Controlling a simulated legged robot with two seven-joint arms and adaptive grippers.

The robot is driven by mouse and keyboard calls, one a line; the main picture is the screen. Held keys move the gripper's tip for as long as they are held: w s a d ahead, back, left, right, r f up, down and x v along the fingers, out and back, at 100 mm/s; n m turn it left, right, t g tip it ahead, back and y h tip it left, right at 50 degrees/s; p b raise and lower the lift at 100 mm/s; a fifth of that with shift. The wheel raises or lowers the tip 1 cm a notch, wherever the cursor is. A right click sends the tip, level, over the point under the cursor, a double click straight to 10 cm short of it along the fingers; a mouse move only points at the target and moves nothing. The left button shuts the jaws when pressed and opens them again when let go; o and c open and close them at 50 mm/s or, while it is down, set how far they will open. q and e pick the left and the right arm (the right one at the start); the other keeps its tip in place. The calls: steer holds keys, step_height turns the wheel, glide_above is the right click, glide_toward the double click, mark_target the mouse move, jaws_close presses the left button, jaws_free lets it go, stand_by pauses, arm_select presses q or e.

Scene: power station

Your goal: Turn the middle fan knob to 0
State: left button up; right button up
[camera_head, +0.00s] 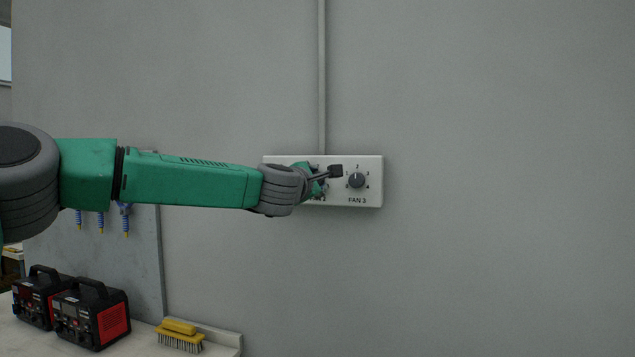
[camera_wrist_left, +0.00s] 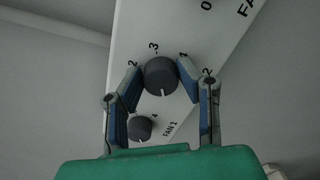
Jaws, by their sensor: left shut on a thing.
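A pale panel (camera_head: 374,161) is mounted on the wall. My left gripper (camera_head: 322,181) reaches its middle from the left and hides most of the knobs there. In the left wrist view, my left gripper (camera_wrist_left: 161,80) is shut on the dark round middle fan knob (camera_wrist_left: 160,74), a finger on each side. Its white mark points down in that view, toward the FAN 1 knob (camera_wrist_left: 140,127). The FAN 3 knob (camera_head: 356,180) is uncovered at the panel's right. My right gripper is out of view.
A conduit (camera_head: 322,75) runs up the wall above the panel. Two black and red power units (camera_head: 92,315) and a yellow brush (camera_head: 180,335) sit on a bench at lower left. The wall right of the panel is clear.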

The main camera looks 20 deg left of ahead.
arm_select(q)
steer(key=o, duration=1.1)
steer(key=shift+a+f, duration=0.1)
steer(key=shift+f, duration=0.25)
steer(key=shift+w+a, duration=0.1)
steer(key=shift+r, duration=0.1)
steer(key=shift+a, duration=0.1)
steer(key=s, duration=1.2)
steer(key=shift+a, duration=0.25)
steer(key=shift+f, duration=0.2)
